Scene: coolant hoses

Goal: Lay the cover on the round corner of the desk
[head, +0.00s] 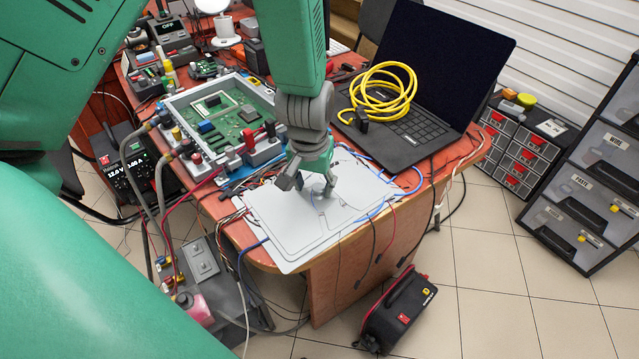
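The cover is a flat light-grey sheet (285,232) with a rounded outline line near its edge. It lies over the front corner of the orange-brown desk (412,212). Its near tip reaches to or slightly past the desk's front edge, and it hides most of the corner; whether it lies fully flat I cannot tell. My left gripper (309,188) points down over the far part of the cover. Its fingers are spread apart, with nothing visible held between them. Whether the fingertips touch the cover I cannot tell. My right gripper is not in view.
An open laptop (425,75) with a coiled yellow cable (385,92) stands behind the cover. A framed circuit board (222,115) is at left. Cables run along the cover's sides. A black-red case (397,312) lies on the floor; drawer units (590,190) stand right.

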